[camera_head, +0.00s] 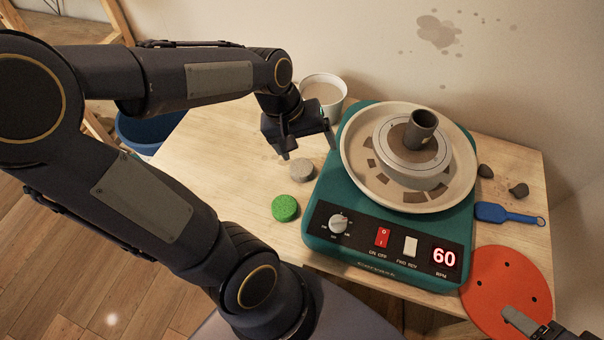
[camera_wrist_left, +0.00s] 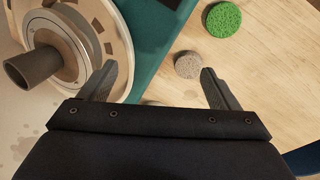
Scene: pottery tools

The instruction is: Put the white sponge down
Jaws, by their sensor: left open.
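The white sponge (camera_head: 301,170), a small round disc that looks greyish here, lies flat on the wooden table left of the teal pottery wheel. In the left wrist view the sponge (camera_wrist_left: 188,65) shows between the fingers, nearer the right one. My left gripper (camera_head: 308,146) is open and empty, above and a little behind the sponge, apart from it; its fingers also show in the left wrist view (camera_wrist_left: 158,70). Part of my right gripper (camera_head: 518,322) shows at the bottom right corner, over the red disc; its jaws cannot be made out.
A green sponge (camera_head: 285,208) lies in front of the white one. The teal wheel (camera_head: 330,215) carries a basin with a dark clay cylinder (camera_head: 421,130). A white cup (camera_head: 325,90) stands behind. A blue tool (camera_head: 505,214) and red disc (camera_head: 490,285) lie right. Bare table lies left.

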